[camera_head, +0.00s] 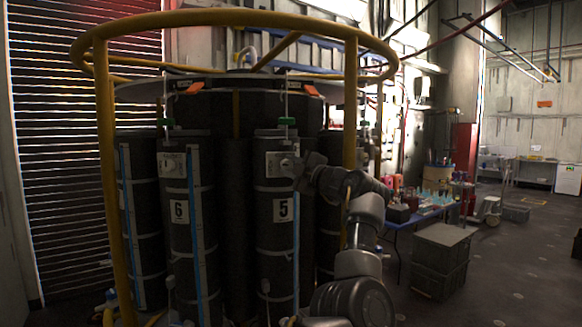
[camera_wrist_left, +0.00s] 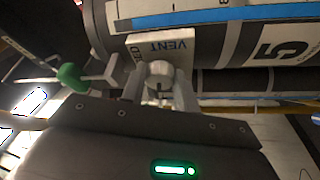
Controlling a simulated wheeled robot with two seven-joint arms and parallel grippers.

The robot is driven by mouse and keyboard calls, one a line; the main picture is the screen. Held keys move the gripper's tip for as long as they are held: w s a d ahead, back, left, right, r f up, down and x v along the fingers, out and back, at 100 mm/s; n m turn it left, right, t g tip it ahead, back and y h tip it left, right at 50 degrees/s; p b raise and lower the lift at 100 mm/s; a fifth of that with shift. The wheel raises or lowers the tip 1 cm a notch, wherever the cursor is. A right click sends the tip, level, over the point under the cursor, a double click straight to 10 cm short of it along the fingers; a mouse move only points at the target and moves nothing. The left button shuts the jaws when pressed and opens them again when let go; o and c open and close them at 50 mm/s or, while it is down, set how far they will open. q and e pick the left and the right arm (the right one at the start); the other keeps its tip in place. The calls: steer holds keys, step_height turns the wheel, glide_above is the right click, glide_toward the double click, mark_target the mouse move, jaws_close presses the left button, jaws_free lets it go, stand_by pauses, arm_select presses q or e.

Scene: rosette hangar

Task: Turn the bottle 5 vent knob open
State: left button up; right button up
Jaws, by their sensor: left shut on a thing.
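Bottle 5 (camera_head: 275,235) is a dark cylinder with a white "5" label, standing in the rosette; in the left wrist view it lies sideways across the top (camera_wrist_left: 284,42). A pale plate marked "VENT" (camera_wrist_left: 158,43) is fixed near its upper end and shows in the head view (camera_head: 276,165). The pale vent knob (camera_wrist_left: 160,72) stands out from this plate. My left gripper (camera_wrist_left: 162,88) is shut on the knob, one finger on each side; in the head view it is at the plate (camera_head: 298,168) and hides the knob. My right gripper is not in view.
Bottle 6 (camera_head: 181,240) stands to the left of bottle 5. A yellow tube frame (camera_head: 107,180) rings the rosette, with one post (camera_head: 350,110) beside my arm. A green handle (camera_wrist_left: 72,76) is near the gripper. A blue table (camera_head: 420,216) and grey crates (camera_head: 440,262) stand at right.

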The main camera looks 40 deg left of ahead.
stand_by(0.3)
arm_select(q)
steer(key=o, duration=1)
steer(key=shift+d+f+b, duration=0.2)
steer(key=shift+d+b, duration=0.15)
steer(key=shift+b, duration=0.05)
steer(key=shift+b+v, duration=2.4)
steer(key=shift+v, duration=2.65)
